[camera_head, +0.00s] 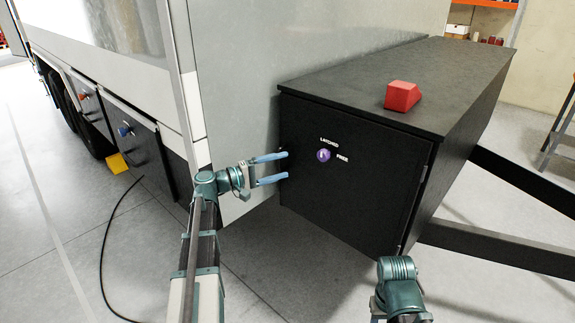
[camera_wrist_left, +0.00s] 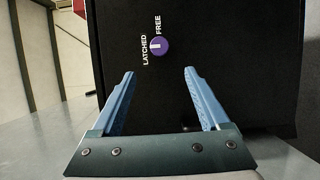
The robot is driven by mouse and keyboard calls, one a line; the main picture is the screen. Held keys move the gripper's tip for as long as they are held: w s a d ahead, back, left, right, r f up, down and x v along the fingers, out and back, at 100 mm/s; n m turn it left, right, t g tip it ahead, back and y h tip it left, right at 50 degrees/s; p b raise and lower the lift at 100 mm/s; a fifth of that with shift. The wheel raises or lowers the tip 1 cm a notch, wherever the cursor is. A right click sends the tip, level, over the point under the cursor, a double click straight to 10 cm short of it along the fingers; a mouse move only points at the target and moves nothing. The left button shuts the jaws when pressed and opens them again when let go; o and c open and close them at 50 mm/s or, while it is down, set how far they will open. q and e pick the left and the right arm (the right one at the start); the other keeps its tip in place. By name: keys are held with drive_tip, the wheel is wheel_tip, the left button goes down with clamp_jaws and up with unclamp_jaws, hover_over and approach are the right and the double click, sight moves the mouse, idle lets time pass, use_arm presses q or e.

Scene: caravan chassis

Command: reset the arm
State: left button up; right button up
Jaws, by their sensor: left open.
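My left gripper (camera_head: 286,167) is open and empty, its two blue fingers apart. It points at the front door of a black box (camera_head: 350,195), to the left of a purple knob (camera_head: 323,155). The knob sits between the labels LATCHED and FREE. In the left wrist view the knob (camera_wrist_left: 159,47) lies ahead of the open fingers (camera_wrist_left: 158,85), clear of them. I cannot tell whether the fingertips touch the door. Part of my right arm shows at the bottom of the head view, but its gripper is not visible.
A red block (camera_head: 402,96) lies on top of the black box. The caravan's grey wall (camera_head: 235,90) stands left of and behind the box. Black chassis beams (camera_head: 500,248) run out to the right. A black cable (camera_head: 103,255) lies on the floor at left, near a yellow wedge (camera_head: 117,165).

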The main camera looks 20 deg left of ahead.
idle(0.5)
use_arm(q)
drive_tip(key=s+d+f+m+g+y+p, duration=0.1)
drive_tip(key=s+d+f+m+g, duration=0.15)
drive_tip(key=d, duration=0.55)
drive_tip(key=s+d+f+m+g+y+p, duration=0.15)
drive_tip(key=s+d+f+g, duration=0.25)
drive_tip(key=d, duration=0.4)
drive_tip(key=s+d+f+m+g+p, duration=0.1)
drive_tip(key=s+d+f+m+g, duration=0.25)
drive_tip(key=d, duration=0.45)
drive_tip(key=s+d+f+m+g+y+p, duration=0.1)
drive_tip(key=s+f+m+y+p, duration=0.1)
drive_tip(key=s+y, duration=0.3)
drive_tip(key=s+d+f+m+g+y+p, duration=0.2)
drive_tip(key=s+m+y, duration=0.2)
drive_tip(key=s, duration=0.7)
drive_tip(key=shift+g+y, duration=0.3)
drive_tip(key=shift+y, duration=0.65)
drive_tip(key=shift+f, duration=0.1)
